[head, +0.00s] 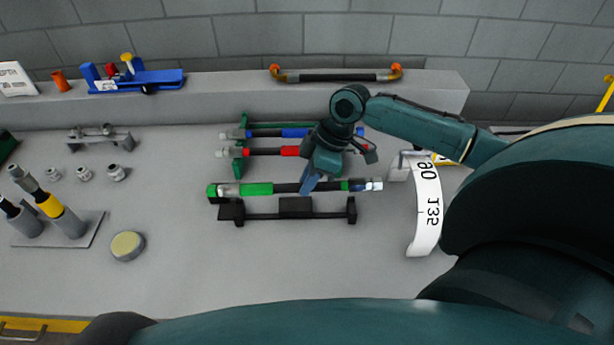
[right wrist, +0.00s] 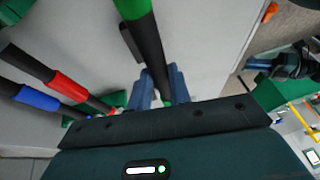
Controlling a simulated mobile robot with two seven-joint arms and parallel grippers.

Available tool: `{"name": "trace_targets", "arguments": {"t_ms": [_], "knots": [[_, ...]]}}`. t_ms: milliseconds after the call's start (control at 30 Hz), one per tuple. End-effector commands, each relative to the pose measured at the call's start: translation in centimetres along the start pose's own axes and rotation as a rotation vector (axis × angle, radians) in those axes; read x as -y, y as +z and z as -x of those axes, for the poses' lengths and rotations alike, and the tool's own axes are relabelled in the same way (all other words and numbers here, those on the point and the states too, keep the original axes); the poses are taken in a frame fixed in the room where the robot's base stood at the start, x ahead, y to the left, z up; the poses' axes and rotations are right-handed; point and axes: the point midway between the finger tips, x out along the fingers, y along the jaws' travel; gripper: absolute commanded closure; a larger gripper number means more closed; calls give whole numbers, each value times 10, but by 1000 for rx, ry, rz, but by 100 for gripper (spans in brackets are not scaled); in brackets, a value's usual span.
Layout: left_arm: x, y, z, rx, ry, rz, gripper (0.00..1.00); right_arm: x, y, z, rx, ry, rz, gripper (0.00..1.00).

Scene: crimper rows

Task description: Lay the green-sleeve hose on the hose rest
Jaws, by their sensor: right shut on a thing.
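The green-sleeve hose (head: 257,189) is a dark hose with a green sleeve near its left end and a bright metal fitting at its right end. My right gripper (head: 309,185) is shut on its dark middle, right of the sleeve. The hose lies roughly level across the head view. In the right wrist view, the hose (right wrist: 148,45) runs up from between the fingers (right wrist: 162,88). The black hose rest (head: 265,216), with a raised end at each side, stands just in front of the hose in the head view. I cannot tell the gap between them. My left gripper is not in view.
A green rack (head: 239,160) behind holds a red-sleeve hose (head: 290,151) and a blue-sleeve hose (head: 294,132). A white numbered curved strip (head: 427,210) stands to the right. A round tan-topped disc (head: 127,245) is at left. The bench front is clear.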

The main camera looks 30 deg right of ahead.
Motion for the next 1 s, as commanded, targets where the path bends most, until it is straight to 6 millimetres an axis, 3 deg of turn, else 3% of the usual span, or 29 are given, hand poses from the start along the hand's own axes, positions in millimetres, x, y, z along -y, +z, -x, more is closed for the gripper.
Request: {"name": "trace_targets", "arguments": {"t_ms": [133, 700, 1000], "knots": [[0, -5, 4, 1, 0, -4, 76, 2, 0, 5, -29, 49, 22, 100], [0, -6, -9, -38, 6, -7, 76, -6, 19, -45, -32, 53, 21, 100], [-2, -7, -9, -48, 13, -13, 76, -8, 24, -56, -33, 53, 23, 100]]}}
